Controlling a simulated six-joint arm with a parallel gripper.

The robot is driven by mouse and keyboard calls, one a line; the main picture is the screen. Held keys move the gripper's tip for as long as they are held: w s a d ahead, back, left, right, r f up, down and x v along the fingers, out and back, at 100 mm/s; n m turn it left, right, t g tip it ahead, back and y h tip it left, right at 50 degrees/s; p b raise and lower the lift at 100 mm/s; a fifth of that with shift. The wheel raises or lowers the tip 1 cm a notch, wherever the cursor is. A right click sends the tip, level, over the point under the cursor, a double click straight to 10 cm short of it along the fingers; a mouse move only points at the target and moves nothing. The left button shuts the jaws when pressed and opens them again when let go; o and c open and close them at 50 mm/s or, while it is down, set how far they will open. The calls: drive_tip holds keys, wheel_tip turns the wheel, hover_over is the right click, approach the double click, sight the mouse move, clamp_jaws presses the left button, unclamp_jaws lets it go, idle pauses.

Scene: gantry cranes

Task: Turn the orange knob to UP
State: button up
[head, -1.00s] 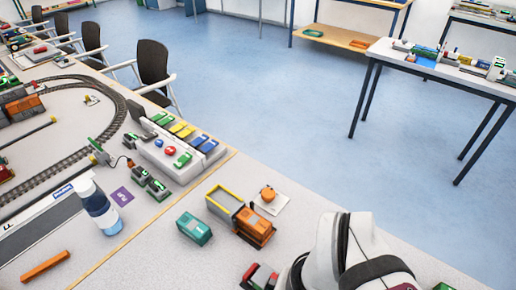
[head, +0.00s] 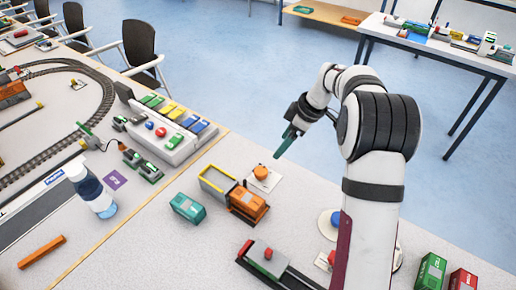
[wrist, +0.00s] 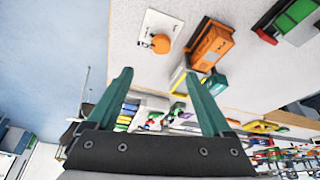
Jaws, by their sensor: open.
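The orange knob (head: 261,172) sits on a white plate (head: 270,182) on the grey table, beside an orange wagon (head: 248,201). In the wrist view the knob (wrist: 160,44) is near the top, on its white plate (wrist: 165,22), beyond my fingertips. My gripper (head: 282,146) has green fingers and is above and behind the knob in the head view, apart from it. In the wrist view my gripper (wrist: 155,85) is open, with nothing between its two fingers. Any marking on the plate is too small to read.
A yellow-rimmed wagon (head: 216,182) and a teal container (head: 187,208) stand left of the knob. A grey console with coloured switches (head: 168,132) is farther left. Green and red containers (head: 431,272) stand at the front right. The table's far edge is close behind the knob.

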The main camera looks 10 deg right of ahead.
sight(261, 171)
drive_tip(key=x, duration=1.5)
drive_tip(key=shift+s, duration=0.2)
clamp_jaws()
